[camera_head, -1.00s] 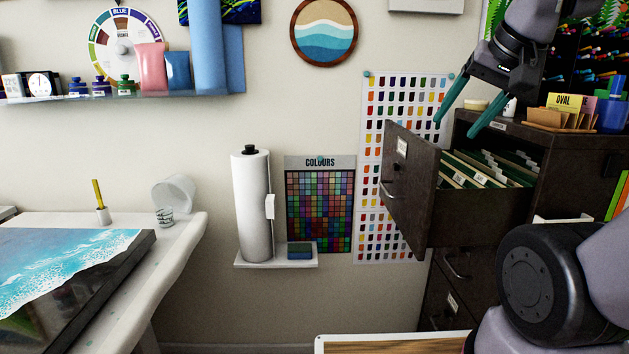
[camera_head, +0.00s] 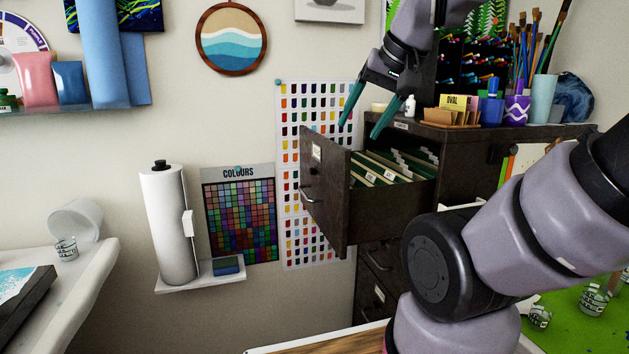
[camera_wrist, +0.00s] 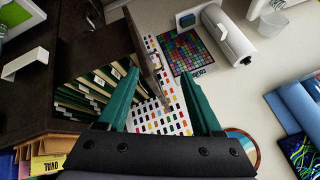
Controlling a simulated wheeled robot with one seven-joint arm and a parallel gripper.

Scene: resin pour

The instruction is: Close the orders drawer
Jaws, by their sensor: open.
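The orders drawer (camera_head: 340,207) is the top drawer of a dark cabinet (camera_head: 470,165). It is pulled out, with green and cream hanging files (camera_head: 385,170) inside. Its front with a handle and a label faces left. My gripper (camera_head: 362,128) is open and empty, above the drawer near its front panel. In the wrist view my gripper's green fingers (camera_wrist: 165,100) are spread, and the drawer front's top edge (camera_wrist: 148,65) shows between them. I cannot tell whether a finger touches the drawer.
On the cabinet top stand a card holder (camera_head: 452,113), a small white bottle (camera_head: 410,106), a blue bottle (camera_head: 491,106) and brush cups (camera_head: 543,100). A paper roll (camera_head: 168,225) stands on a wall shelf at left. Lower drawers (camera_head: 375,290) are shut.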

